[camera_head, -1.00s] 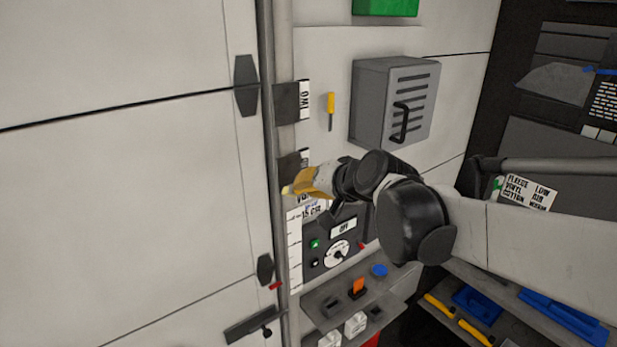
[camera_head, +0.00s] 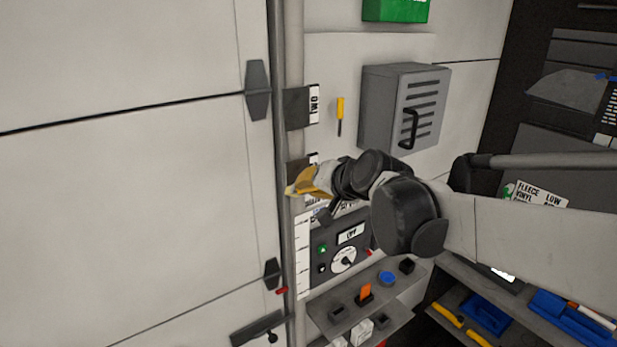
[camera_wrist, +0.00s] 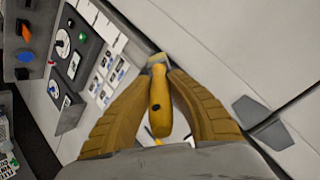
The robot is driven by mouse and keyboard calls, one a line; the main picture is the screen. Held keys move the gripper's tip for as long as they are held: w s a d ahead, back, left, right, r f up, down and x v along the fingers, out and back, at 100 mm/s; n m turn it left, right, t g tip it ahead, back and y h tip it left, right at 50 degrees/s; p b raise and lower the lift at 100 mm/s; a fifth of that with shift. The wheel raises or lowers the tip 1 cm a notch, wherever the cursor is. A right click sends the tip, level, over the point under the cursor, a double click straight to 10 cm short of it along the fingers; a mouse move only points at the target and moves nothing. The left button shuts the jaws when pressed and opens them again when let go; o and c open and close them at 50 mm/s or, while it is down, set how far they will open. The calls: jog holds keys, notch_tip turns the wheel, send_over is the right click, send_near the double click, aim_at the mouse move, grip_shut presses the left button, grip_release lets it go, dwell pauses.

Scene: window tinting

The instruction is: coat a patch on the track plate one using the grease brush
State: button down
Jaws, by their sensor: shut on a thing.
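My gripper (camera_head: 300,187) is shut on the yellow-handled grease brush, whose handle (camera_wrist: 160,95) lies between the two yellow fingers in the wrist view. The brush's pale tip points away toward the wall; whether it touches anything cannot be told. A dark plate (camera_head: 296,168), apparently track plate one, sits on the vertical rail just above my fingertips in the head view. My gripper covers its lower part and most of its label. A similar dark plate (camera_head: 297,108) labelled TWO is higher on the same rail.
A yellow-handled tool (camera_head: 340,115) hangs on the wall right of the rail. A grey louvred box (camera_head: 405,108) is further right. A control panel (camera_head: 340,248) and a small shelf (camera_head: 335,300) with several items lie below my gripper.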

jog(key=shift+w+a, duration=0.35)
jog(key=shift+w, duration=0.15)
